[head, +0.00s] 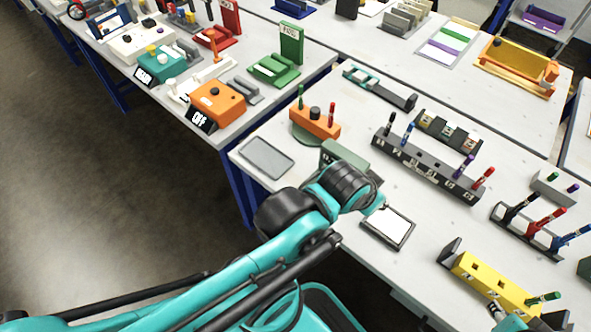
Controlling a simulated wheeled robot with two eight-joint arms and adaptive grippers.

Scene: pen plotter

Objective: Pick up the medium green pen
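Several green pens show in the head view. One green pen (543,298) lies tilted at the right end of the yellow block (492,283), at the lower right. Another green pen (300,97) stands upright in the orange block (316,122). A short green one (552,177) sits in a grey holder at the right. I cannot tell their sizes for certain. My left arm reaches in from the left; its gripper (374,205) is mostly hidden by the wrist, above the white-screened tablet. Teal and grey parts at the bottom right edge seem to be my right gripper (512,320), close to the yellow block.
A long dark rack (425,170) holds black, blue, purple and red pens. A grey rack (528,232) at the right holds black, red and blue pens. The tablet (388,228) and a grey pad (267,157) lie flat. Bare table shows between the racks.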

